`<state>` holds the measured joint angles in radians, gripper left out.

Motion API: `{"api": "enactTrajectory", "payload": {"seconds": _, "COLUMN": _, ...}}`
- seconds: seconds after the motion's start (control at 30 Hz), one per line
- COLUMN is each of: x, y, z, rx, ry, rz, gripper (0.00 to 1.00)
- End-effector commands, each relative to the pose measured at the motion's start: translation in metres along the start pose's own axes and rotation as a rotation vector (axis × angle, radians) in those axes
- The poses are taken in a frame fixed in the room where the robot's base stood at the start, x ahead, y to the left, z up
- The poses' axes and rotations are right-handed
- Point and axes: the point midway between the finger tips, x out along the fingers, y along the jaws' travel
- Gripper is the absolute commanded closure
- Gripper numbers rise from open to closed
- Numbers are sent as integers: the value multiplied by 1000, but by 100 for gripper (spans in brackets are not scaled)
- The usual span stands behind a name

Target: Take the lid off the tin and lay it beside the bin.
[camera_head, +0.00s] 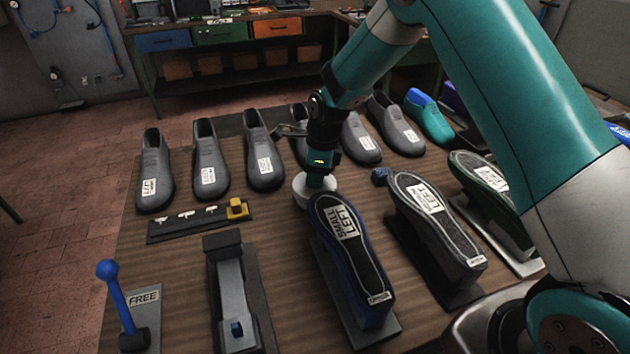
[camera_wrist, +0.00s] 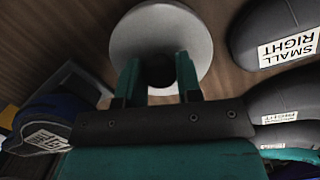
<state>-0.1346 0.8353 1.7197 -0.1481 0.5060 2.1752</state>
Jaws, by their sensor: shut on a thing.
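A pale round lid or tin top (camera_head: 312,188) is at the middle of the wooden bench, just behind the blue last marked SMALL LEFT. In the wrist view it is a wide grey disc (camera_wrist: 190,28) with a dark centre. My gripper (camera_head: 319,170) points down onto it. Its two teal fingers (camera_wrist: 159,80) are shut on the disc's middle part, which they partly hide. I cannot tell whether a tin body is under the disc or whether the disc is raised. I cannot make out a bin for certain.
Grey shoe lasts (camera_head: 210,165) stand in a row behind. Lasts on stands (camera_head: 437,230) are at front and right. A grey press-like fixture (camera_head: 237,300), a blue-knobbed lever (camera_head: 120,300) and a dark strip (camera_head: 195,222) are at left.

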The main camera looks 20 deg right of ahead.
Motion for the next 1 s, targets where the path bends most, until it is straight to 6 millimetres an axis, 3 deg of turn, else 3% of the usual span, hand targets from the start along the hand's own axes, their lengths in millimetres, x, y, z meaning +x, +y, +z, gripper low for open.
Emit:
{"api": "enactTrajectory", "payload": {"seconds": 0.17, "x": -4, "y": 0, "z": 1, "rx": 0, "ry": -1, "rz": -1, "gripper": 81}}
{"api": "enactTrajectory", "payload": {"seconds": 0.37, "x": -29, "y": -1, "z": 5, "rx": -1, "ry": -3, "rz": -5, "gripper": 81}}
{"api": "enactTrajectory", "payload": {"seconds": 0.8, "x": -147, "y": -1, "z": 22, "rx": -1, "ry": -3, "rz": -6, "gripper": 81}}
{"api": "enactTrajectory", "payload": {"seconds": 1.0, "x": -184, "y": -1, "z": 28, "rx": 0, "ry": -2, "rz": -3, "gripper": 81}}
